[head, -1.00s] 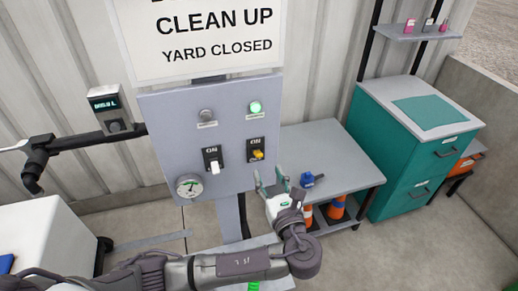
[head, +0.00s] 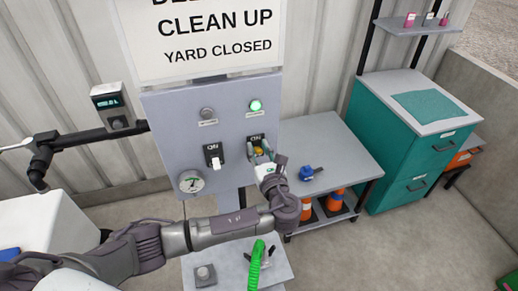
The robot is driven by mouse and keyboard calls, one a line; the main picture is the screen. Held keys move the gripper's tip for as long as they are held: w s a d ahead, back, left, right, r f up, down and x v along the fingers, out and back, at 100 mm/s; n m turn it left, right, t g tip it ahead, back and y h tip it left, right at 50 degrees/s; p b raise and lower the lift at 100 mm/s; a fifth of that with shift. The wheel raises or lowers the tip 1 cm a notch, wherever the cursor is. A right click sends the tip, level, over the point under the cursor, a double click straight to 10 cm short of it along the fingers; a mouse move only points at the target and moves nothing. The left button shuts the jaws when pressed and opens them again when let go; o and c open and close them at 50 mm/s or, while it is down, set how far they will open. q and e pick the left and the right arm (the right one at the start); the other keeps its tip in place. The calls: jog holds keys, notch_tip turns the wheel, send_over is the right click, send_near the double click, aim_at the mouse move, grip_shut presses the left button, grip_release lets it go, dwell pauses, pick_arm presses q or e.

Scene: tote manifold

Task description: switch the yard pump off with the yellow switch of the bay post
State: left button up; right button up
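The bay post's grey panel (head: 170,130) stands in front of me, with a lit green lamp (head: 256,106) at its upper right. The yellow switch (head: 259,152) is below that lamp, partly hidden by my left gripper (head: 261,152). A white switch (head: 216,163) sits to the left, below an unlit grey lamp (head: 208,113). My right gripper is not in view.
A round gauge (head: 191,181) is at the panel's lower left. A grey bench (head: 330,150) with a blue object (head: 307,173) stands to the right, orange cones (head: 335,200) under it.

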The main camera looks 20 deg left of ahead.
pick_arm(q)
grip_shut()
jog(key=shift+f, duration=0.1)
